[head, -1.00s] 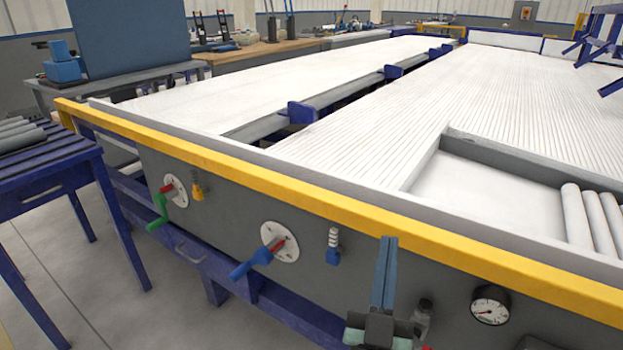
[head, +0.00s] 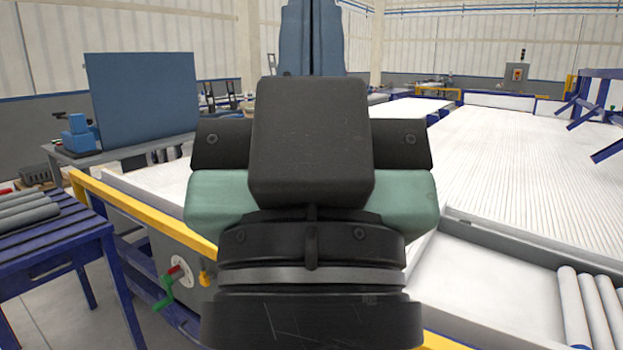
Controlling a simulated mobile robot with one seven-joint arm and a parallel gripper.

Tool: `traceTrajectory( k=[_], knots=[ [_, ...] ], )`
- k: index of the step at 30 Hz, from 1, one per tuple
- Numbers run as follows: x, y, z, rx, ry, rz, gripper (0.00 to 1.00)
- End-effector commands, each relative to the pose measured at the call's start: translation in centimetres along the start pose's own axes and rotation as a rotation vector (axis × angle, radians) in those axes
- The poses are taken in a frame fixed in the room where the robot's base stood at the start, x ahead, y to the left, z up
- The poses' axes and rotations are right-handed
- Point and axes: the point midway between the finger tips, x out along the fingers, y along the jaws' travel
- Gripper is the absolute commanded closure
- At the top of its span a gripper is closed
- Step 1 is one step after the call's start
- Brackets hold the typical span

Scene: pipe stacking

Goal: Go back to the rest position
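My gripper (head: 313,38) stands upright in the middle of the head view, very close to the camera. Its two blue fingers point up and lie side by side with no clear gap, so it looks shut, with nothing seen between them. Its black and green body hides the middle of the scene. Grey pipes (head: 28,214) lie on the blue table (head: 62,243) at the left. Several white pipes (head: 603,306) lie in the recessed tray (head: 490,285) at the lower right.
A yellow rail (head: 150,217) edges the large machine with the white ribbed bed (head: 540,160). A green-handled valve (head: 170,286) sticks out of its front. A blue panel (head: 143,102) stands on a bench at the back left. Air around my gripper is free.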

Motion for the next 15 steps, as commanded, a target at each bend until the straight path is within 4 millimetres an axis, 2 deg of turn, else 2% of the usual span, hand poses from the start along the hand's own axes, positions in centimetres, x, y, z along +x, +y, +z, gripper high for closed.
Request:
traceTrajectory(
  k=[1, 15],
  knots=[
    [2.5, 0.0, -2.3, 0.0, 0.0, 0.0, 1.0],
    [12.9, 0.0, -12.2, 0.0, -0.001, -0.002, 1.0]
  ],
)
